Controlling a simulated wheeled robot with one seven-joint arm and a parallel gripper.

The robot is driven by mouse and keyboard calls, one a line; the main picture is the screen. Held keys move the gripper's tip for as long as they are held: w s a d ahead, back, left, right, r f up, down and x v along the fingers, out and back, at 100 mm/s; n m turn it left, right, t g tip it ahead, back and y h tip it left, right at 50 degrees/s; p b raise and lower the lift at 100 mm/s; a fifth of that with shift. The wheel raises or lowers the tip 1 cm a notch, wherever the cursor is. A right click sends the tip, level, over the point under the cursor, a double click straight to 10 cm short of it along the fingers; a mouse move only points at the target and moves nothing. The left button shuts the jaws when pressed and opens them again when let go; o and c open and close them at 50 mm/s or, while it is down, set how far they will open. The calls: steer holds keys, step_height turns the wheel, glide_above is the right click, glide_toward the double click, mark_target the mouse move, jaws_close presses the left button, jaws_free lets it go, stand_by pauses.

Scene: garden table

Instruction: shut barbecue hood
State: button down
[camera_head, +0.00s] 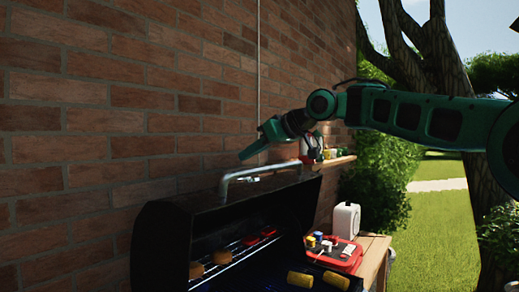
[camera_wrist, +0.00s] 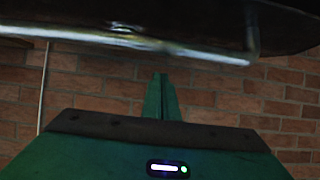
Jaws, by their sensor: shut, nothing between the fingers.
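The black barbecue hood (camera_head: 192,215) stands raised at the lower left in the head view, with the grill open below it. Its silver bar handle (camera_head: 255,178) runs along the top of the hood. My green gripper (camera_head: 248,155) is just above and behind the handle, pointing down and left; it is shut and empty. I cannot tell whether it touches the handle. In the wrist view the shut fingers (camera_wrist: 160,98) point towards the brick wall. The handle (camera_wrist: 130,46) and the hood's dark underside or edge (camera_wrist: 200,18) cross the top of that view.
Food lies on the grill, including corn (camera_head: 300,280) and round brown pieces (camera_head: 222,257). A red tray (camera_head: 350,262) with small items and a white container (camera_head: 346,220) stand on the wooden side table (camera_head: 376,245). A brick wall (camera_head: 150,100) rises close behind, with a small shelf (camera_head: 338,161).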

mark_target(258, 168)
steer(key=shift+s+d+f, duration=0.2)
steer(key=shift+s+d, duration=0.25)
steer(key=shift+d, duration=0.2)
steer(key=shift+s+d+f, duration=0.4)
steer(key=shift+d+f, duration=0.15)
steer(key=shift+f, duration=0.2)
steer(key=shift+s, duration=0.1)
